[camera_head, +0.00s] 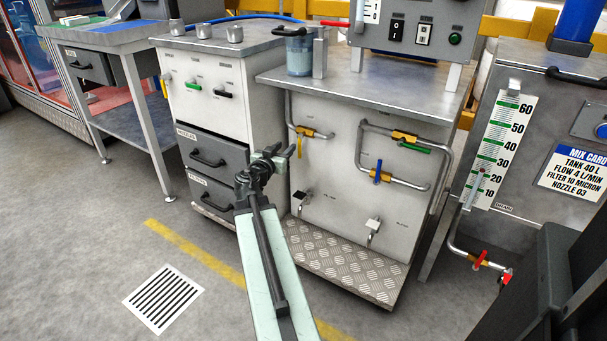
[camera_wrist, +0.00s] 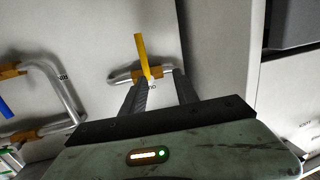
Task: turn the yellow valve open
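The yellow valve (camera_head: 299,147) is on a short bent pipe at the upper left of the grey panel. Its yellow lever hangs down, crosswise to the short level run of pipe. In the wrist view the yellow lever (camera_wrist: 141,52) points up from the brass body, just beyond my fingertips. My gripper (camera_head: 281,151) is in front of the panel's left edge, a little left of the lever. In the wrist view my gripper (camera_wrist: 161,76) has its two fingers apart with nothing held between them. I cannot tell whether a finger touches the valve.
On the same panel are a blue-lever valve (camera_head: 378,172) and a green-lever valve (camera_head: 413,147), right of the yellow one. A drawer cabinet (camera_head: 211,160) stands close on the left. A tread-plate step (camera_head: 345,262) juts out below. The floor in front is open.

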